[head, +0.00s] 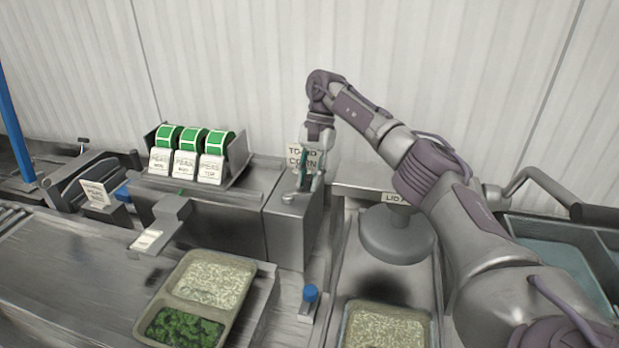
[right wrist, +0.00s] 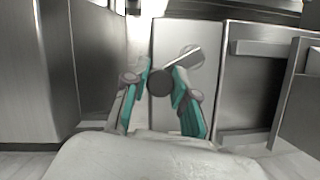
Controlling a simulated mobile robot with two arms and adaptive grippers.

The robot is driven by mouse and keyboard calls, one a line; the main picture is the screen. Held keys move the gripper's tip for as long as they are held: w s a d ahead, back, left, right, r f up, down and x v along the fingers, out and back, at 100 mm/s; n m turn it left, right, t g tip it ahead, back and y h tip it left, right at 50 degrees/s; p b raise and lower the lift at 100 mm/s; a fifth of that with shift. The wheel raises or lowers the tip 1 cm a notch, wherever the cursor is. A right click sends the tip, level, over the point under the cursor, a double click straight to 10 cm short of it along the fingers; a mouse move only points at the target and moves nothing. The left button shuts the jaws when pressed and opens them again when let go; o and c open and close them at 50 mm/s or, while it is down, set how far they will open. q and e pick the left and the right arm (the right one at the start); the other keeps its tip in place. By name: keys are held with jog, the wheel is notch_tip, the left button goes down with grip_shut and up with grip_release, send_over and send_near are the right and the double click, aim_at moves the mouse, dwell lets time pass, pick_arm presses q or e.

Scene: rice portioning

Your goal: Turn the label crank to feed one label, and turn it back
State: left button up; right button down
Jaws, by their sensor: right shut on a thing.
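The label crank shows in the right wrist view: a dark round knob (right wrist: 160,82) on a thin metal arm (right wrist: 183,58) that slopes up to the right to a round hub on a grey box face. My right gripper (right wrist: 162,84) has its teal-padded fingers shut on the knob. In the head view my right gripper (head: 302,185) points down at the grey box (head: 293,225) on the right end of the label machine (head: 225,220); it hides most of the crank there. A white label (head: 147,238) lies on the machine's front ledge. My left gripper is not in view.
Green label rolls (head: 193,138) sit in a rack on the machine. A two-part tray (head: 252,272) with grain and greens stands in front; another grain tray (head: 432,332) is at right. A blue-topped knob (head: 310,292) stands between them. A grey round press (head: 395,240) is nearby.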

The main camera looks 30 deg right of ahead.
dwell(0.3)
jog(key=c, duration=0.9)
grip_release()
jog(key=shift+w, duration=0.1)
jog(key=shift+v, duration=3.75)
